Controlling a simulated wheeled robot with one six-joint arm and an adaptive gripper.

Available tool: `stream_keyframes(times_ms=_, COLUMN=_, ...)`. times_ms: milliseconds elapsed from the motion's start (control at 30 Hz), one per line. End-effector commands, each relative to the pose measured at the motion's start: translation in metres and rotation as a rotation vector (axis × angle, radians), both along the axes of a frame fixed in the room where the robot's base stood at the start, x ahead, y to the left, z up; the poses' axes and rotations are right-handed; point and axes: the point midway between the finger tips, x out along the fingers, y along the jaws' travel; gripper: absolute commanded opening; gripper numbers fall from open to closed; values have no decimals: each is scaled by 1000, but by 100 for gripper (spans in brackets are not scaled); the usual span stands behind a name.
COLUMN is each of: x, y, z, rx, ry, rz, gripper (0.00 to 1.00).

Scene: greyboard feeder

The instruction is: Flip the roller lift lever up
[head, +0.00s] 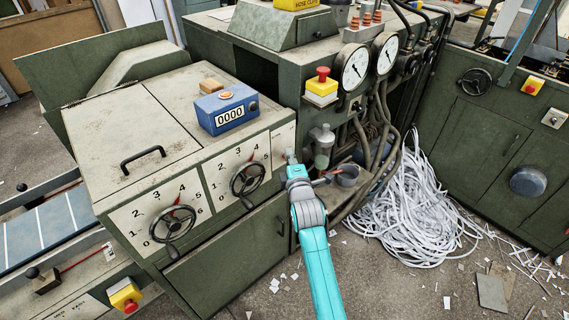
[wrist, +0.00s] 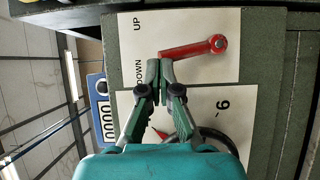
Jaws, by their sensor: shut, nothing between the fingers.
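The red roller lift lever (wrist: 192,49) shows in the wrist view on a white plate (wrist: 190,20) marked UP and DOWN. Its round pivot is at the right, and its arm runs left with the free end on the DOWN label's side. My gripper (wrist: 159,64) is shut with nothing between its fingers. Its tips are right at the lever's free end; I cannot tell whether they touch it. In the head view my gripper (head: 289,156) is at the white plate (head: 284,138) on the machine's front right, and hides the lever there.
Two dial plates with handwheels (head: 247,180) (head: 174,222) are left of my gripper. A blue counter (head: 226,108) reading 0000 sits on the machine top. Hoses, a glass bowl (head: 321,146) and a grey cup (head: 347,175) are close on the right. Paper strips (head: 415,205) cover the floor.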

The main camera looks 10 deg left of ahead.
Motion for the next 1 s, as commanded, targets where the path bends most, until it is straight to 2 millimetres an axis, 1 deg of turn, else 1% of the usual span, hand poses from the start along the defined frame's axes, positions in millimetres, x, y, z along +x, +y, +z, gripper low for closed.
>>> stream_keyframes(times_ms=33, x=4, y=-2, z=6, rx=30, ry=31, rz=0, gripper=0)
stream_keyframes(times_ms=200, x=13, y=-9, z=10, rx=130, ry=158, rz=1, gripper=0)
stream_keyframes(times_ms=600, x=33, y=-24, z=12, rx=326, ry=413, rz=1, gripper=0)
stream_keyframes(times_ms=800, x=39, y=-29, z=11, rx=385, ry=489, rz=0, gripper=0)
stream_keyframes(times_ms=1000, x=41, y=-31, z=9, rx=415, ry=529, rz=1, gripper=0)
